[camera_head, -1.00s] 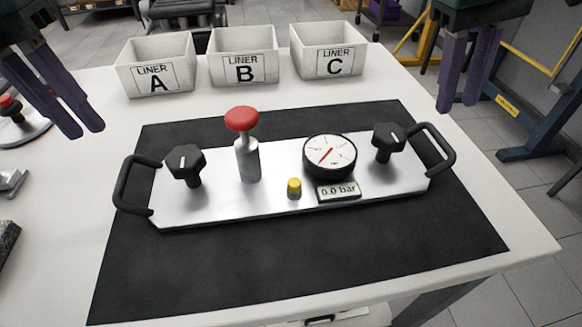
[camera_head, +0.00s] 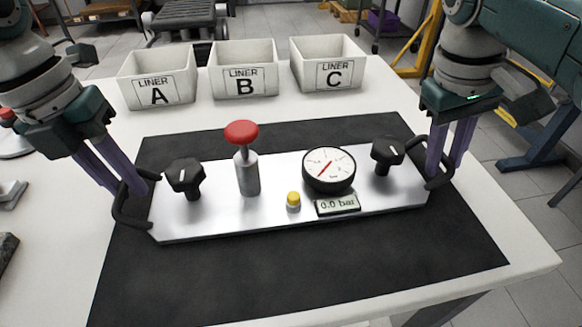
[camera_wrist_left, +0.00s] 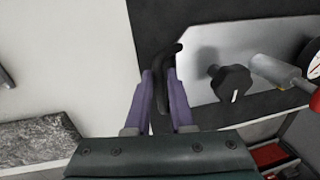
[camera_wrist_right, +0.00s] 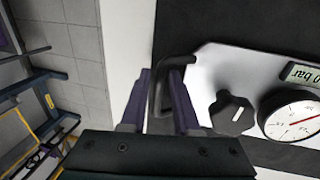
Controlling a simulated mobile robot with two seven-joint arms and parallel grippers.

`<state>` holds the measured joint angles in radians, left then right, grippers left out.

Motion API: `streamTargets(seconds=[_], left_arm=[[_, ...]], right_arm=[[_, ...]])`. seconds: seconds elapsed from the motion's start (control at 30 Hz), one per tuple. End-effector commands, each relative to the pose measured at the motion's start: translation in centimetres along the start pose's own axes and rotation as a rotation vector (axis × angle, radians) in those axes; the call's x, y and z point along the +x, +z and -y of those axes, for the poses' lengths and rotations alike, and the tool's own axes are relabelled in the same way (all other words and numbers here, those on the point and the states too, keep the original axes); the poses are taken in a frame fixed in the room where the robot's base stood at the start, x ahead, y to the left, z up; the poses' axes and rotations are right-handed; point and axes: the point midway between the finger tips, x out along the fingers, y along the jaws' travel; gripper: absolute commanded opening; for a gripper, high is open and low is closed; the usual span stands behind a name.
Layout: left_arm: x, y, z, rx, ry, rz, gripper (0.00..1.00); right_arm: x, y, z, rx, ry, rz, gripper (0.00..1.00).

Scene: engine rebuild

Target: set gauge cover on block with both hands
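The gauge cover (camera_head: 220,215) is a silver plate lying flat on a black mat. It carries two black knobs, a red-topped plunger, a round gauge, a yellow button and a "0.0 bar" display. My left gripper (camera_head: 134,192) has its open fingers on either side of the cover's left black handle (camera_wrist_left: 160,95). My right gripper (camera_head: 442,172) has its open fingers around the right black handle (camera_wrist_right: 167,85), with a gap showing between them. Whether either finger touches its handle I cannot tell. No engine block can be made out.
The black mat (camera_head: 300,270) covers much of the white table (camera_head: 100,100). White bins labelled LINER A (camera_head: 157,78), B (camera_head: 244,70) and C (camera_head: 328,64) stand along the back edge. Bare mat lies in front of the cover.

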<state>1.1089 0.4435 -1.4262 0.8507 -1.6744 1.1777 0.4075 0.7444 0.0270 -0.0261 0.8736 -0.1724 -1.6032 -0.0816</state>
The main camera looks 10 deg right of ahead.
Motion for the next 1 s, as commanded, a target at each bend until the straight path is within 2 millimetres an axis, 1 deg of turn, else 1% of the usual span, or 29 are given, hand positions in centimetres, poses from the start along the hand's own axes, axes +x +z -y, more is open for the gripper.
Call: streamTargets(seconds=[0.13,0.4,0.43,0.6,0.7,1.0], left_arm=[[0.79,-0.03,0.02,0.0,0.0,0.0,0.21],[0.87,-0.02,-0.01,0.0,0.0,0.001,0.21],[0.86,-0.02,-0.01,0.0,0.0,0.001,0.2],[0.84,-0.01,-0.01,0.0,0.0,0.001,0.01],[0.83,-0.01,-0.01,0.0,0.0,0.001,0.0],[0.8,0.0,0.0,0.0,0.0,0.001,0.0]], right_arm=[[0.73,-0.01,-0.02,0.001,0.0,-0.001,0.29],[0.83,-0.02,-0.01,0.001,0.0,-0.002,0.29],[0.83,-0.02,-0.01,0.001,0.0,-0.002,0.28],[0.81,-0.02,-0.01,0.0,0.0,-0.002,0.09],[0.81,-0.02,-0.01,0.0,0.0,-0.002,0.0],[0.8,-0.01,0.0,0.0,0.0,-0.001,0.0]])
